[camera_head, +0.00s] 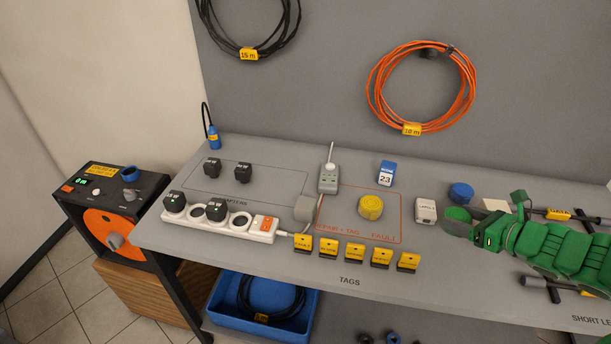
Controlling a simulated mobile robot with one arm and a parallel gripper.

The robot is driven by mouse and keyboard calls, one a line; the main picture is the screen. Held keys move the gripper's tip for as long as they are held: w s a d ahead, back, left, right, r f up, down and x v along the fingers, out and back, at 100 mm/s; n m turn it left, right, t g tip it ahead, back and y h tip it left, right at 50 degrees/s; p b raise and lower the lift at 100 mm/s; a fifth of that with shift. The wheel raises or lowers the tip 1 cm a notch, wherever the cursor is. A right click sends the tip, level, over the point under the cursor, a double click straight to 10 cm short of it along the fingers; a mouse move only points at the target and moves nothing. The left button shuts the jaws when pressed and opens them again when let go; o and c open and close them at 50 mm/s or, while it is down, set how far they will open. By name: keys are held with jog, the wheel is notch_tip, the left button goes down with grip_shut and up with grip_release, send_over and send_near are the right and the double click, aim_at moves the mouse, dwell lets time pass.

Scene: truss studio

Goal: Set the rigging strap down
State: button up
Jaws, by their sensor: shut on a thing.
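My green gripper (482,217) is at the right of the table, reaching in from the right edge. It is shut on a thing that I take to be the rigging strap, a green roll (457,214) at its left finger. The fingers hide part of the roll, and green on green makes its outline hard to tell. I cannot tell whether the roll touches the tabletop. A yellow rolled strap (371,207) lies inside the red outline, and a blue roll (461,193) lies just behind the green one.
A white boxed adapter (425,210) stands left of my gripper, and a cream block (495,205) shows by the fingers. Several yellow tags (355,252) line the front. A power strip (218,221) lies left. The grey table (420,290) is clear at front centre.

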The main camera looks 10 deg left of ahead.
jog(key=w+a+r+n+g+y, duration=0.1)
jog(key=w+a, duration=0.4)
jog(key=a, duration=0.6)
jog(key=w+a+r+n+g+y, duration=0.15)
jog(key=w+a, duration=0.25)
jog(key=a, duration=0.7)
jog(key=a+n+g, duration=0.2)
jog(key=a, duration=1.8)
send_over(286, 176)
jog(key=s, duration=0.1)
jog(key=f, duration=0.8)
jog(key=shift+d, duration=0.4)
jog(key=shift+w+a+f, duration=0.3)
jog(key=shift+w+f, duration=0.15)
jog(key=shift+f, duration=1.8)
jog(key=o, duration=1.1)
